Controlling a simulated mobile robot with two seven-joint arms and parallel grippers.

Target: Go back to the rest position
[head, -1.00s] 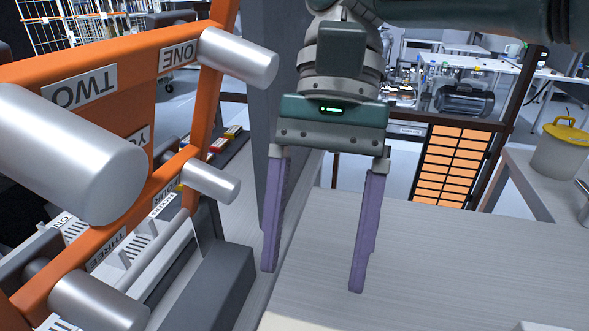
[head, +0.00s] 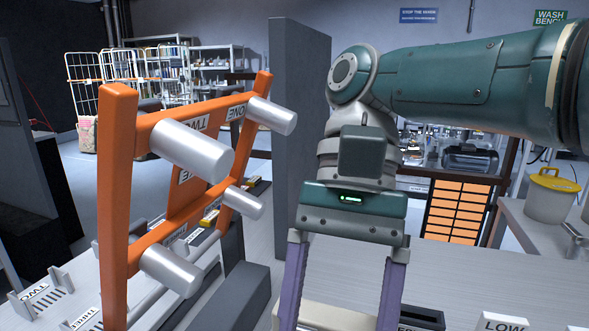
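My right gripper (head: 338,312) hangs from the dark green arm that comes in from the right. Its two purple fingers point down and stand wide apart, with nothing held between their visible parts. The fingertips are cut off by the bottom edge of the head view. The gripper is right of the orange rack (head: 117,205) and appears apart from it. My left gripper is not in view.
The rack carries silver cylinders (head: 193,148). A tall grey panel (head: 300,120) stands behind it. A LOW label block (head: 501,322) and a dark box (head: 421,317) sit at the bottom right.

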